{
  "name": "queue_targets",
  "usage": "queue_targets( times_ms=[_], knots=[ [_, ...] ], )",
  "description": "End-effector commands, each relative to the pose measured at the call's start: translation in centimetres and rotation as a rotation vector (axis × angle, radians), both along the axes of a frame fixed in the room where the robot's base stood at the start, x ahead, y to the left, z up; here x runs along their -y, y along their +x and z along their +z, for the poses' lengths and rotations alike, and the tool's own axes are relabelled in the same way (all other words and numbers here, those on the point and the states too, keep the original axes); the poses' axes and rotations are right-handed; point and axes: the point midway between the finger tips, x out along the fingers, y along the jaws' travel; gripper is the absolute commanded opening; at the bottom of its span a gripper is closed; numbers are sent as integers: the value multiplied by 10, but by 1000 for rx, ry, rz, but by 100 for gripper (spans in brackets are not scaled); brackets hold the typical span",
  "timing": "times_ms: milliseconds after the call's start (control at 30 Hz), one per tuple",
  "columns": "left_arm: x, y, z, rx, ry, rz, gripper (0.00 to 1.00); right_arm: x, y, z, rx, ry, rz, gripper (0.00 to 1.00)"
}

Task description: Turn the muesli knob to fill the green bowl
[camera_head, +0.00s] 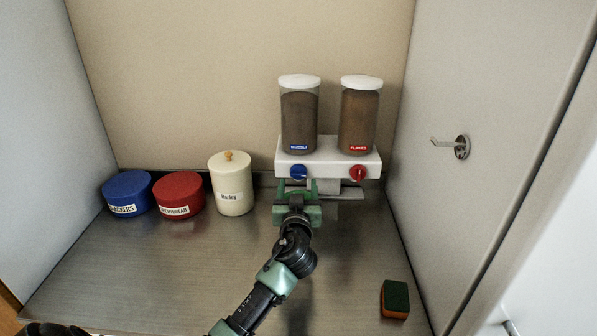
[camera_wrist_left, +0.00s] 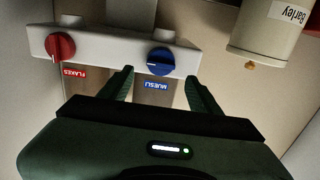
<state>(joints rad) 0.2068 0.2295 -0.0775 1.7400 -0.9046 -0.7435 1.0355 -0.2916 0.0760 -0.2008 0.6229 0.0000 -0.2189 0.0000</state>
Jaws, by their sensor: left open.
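The muesli knob (camera_head: 298,171) is a round blue dial on the white dispenser base, below the left container labelled MUESLI (camera_head: 299,118). It also shows in the left wrist view (camera_wrist_left: 160,62), which is upside down, beside the blue MUESLI label. My left gripper (camera_head: 299,184) is open in front of this knob. In the left wrist view its two green fingers (camera_wrist_left: 160,78) are spread, with the knob between and just beyond their tips. I cannot tell whether they touch it. I see no green bowl; the gripper and arm cover part of the counter below the dispenser. My right gripper is not in view.
The red flakes knob (camera_head: 358,173) is close on the right, below the FLAKES container (camera_head: 360,115). A cream Barley jar (camera_head: 231,185), a red tin (camera_head: 178,196) and a blue tin (camera_head: 127,193) stand left. A sponge (camera_head: 395,299) lies front right. A hook (camera_head: 456,145) is on the right wall.

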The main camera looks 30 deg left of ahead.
Motion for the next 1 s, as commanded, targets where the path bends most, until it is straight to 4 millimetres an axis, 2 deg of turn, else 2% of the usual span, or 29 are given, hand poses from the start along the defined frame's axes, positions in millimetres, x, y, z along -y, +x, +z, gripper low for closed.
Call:
queue_targets(
  times_ms=[100,200,433,567,733,767,900,967,1000],
  knots=[
    [-11,17,3,-1,2,2,63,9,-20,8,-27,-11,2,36],
    [-18,29,3,-1,0,1,63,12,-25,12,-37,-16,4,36],
    [-28,45,1,-1,-1,0,63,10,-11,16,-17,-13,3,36],
    [-29,47,0,-1,-1,0,63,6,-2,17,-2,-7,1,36],
    [-29,46,0,-1,-1,0,63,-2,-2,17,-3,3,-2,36],
    [-29,46,0,-1,-1,0,57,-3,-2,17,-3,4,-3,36],
    [-29,46,0,-2,-1,0,18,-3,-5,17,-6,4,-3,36],
    [-29,46,0,-2,-1,0,2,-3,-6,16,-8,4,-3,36],
    [-29,46,0,-2,-1,0,2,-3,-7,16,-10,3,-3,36]
  ],
)
